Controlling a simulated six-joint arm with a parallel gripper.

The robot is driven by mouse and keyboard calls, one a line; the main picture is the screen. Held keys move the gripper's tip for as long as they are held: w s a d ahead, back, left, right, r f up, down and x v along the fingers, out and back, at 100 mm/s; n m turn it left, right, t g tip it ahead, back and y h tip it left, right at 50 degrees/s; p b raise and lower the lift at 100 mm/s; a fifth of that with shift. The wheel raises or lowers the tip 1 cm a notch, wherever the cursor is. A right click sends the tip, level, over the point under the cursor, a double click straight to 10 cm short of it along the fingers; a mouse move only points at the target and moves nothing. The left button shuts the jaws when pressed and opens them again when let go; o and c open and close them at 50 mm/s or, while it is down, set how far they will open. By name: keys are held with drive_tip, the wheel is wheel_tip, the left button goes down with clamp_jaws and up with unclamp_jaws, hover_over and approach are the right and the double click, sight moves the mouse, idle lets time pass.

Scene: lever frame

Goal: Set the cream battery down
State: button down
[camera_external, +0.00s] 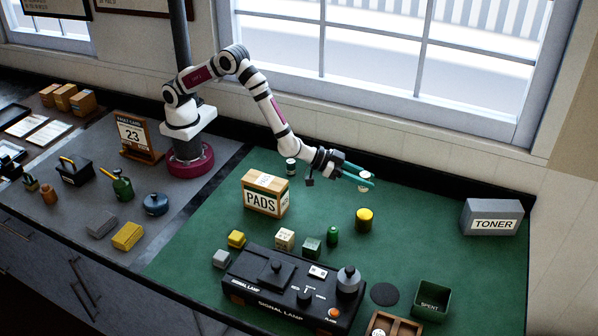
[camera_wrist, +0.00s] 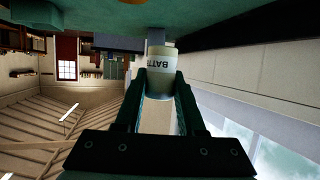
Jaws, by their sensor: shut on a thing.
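The cream battery (camera_wrist: 161,60) is between the two green fingers of my gripper (camera_wrist: 161,84) in the wrist view, with part of its dark "BATT" lettering showing. In the outside view my gripper (camera_external: 364,177) reaches right above the green mat, its teal fingers shut on the cream battery (camera_external: 366,175), of which only a small pale part shows. The battery appears to be off the mat, but its exact height is hard to tell.
The black signal lamp unit (camera_external: 290,291), a PADS box (camera_external: 265,199), a yellow cylinder (camera_external: 364,218), a green cylinder (camera_external: 332,236) and small cubes stand on the green mat (camera_external: 420,235). A TONER box (camera_external: 492,217) and SPENT bin (camera_external: 432,301) are right.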

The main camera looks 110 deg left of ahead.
drive_tip(key=w+a+f, duration=0.1)
drive_tip(key=a+f, duration=0.1)
drive_tip(key=a, duration=0.1)
drive_tip(key=w+a+f, duration=0.1)
drive_tip(key=a+f, duration=0.1)
drive_tip(key=a, duration=0.1)
drive_tip(key=w+a+f, duration=0.2)
drive_tip(key=a, duration=0.2)
drive_tip(key=shift+f, duration=0.25)
wheel_tip(320, 180, down, 4)
drive_tip(key=shift+w+a+f, duration=0.1)
drive_tip(key=shift+w+a, duration=0.05)
drive_tip(key=shift+f, duration=0.15)
drive_tip(key=c, duration=0.5)
unclamp_jaws()
